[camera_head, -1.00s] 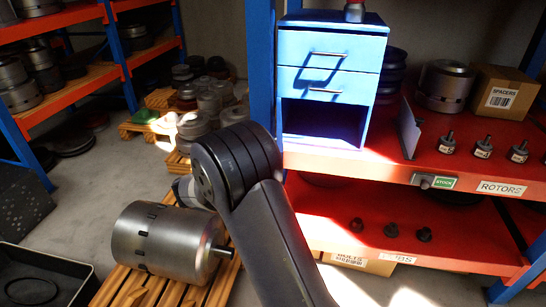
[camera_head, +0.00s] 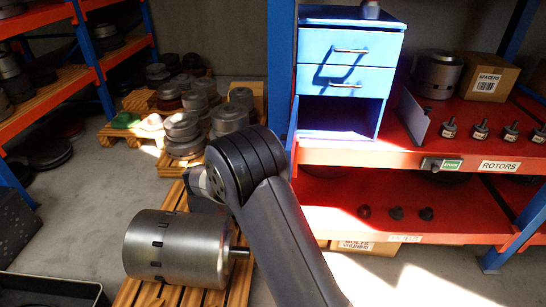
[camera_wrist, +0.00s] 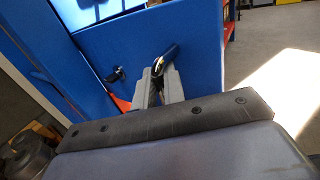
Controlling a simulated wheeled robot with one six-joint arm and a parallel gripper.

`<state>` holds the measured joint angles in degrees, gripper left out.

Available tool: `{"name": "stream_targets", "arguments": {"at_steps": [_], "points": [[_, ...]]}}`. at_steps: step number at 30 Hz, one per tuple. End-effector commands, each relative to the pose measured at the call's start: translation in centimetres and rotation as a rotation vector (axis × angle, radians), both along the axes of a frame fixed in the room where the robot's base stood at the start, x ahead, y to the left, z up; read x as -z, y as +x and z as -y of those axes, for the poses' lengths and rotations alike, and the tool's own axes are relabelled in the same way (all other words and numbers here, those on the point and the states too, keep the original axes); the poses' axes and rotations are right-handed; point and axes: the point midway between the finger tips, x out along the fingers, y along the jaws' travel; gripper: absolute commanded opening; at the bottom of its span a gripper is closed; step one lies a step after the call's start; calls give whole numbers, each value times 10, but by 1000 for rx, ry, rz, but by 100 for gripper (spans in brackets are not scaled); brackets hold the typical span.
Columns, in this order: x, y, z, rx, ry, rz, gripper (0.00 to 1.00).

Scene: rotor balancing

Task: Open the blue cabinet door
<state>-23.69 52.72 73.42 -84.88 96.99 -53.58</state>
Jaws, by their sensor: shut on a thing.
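The blue cabinet (camera_head: 346,78) stands on the red shelf in the head view, with two handled drawer fronts above an open, dark compartment (camera_head: 338,117). In the wrist view, my gripper (camera_wrist: 158,70) is shut on a dark handle (camera_wrist: 168,57) in front of a broad blue panel (camera_wrist: 200,50). A small dark fitting (camera_wrist: 115,75) shows on the panel to the left. I cannot tell how far this panel stands from the cabinet body. In the head view my arm's elbow hides the gripper.
A blue rack post (camera_head: 281,70) stands just left of the cabinet. A thin grey panel (camera_head: 412,115) and several small rotors (camera_head: 480,130) stand to its right on the shelf. A large metal rotor (camera_head: 175,248) lies on a pallet at lower left. Bare floor (camera_head: 75,215) lies farther left.

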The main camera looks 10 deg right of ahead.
Motion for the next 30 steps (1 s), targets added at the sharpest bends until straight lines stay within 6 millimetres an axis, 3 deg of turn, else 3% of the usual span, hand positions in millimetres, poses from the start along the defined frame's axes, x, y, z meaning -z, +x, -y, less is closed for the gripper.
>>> {"name": "stream_targets", "arguments": {"at_steps": [7,8,12,20,25,30], "points": [[-1,1,1,0,1,2,0],[-1,1,1,0,1,2,13],[-1,0,1,0,1,2,24],[0,0,0,0,0,1,26],[0,-4,-17,-2,1,2,26],[1,-12,-50,-4,0,1,26]]}}
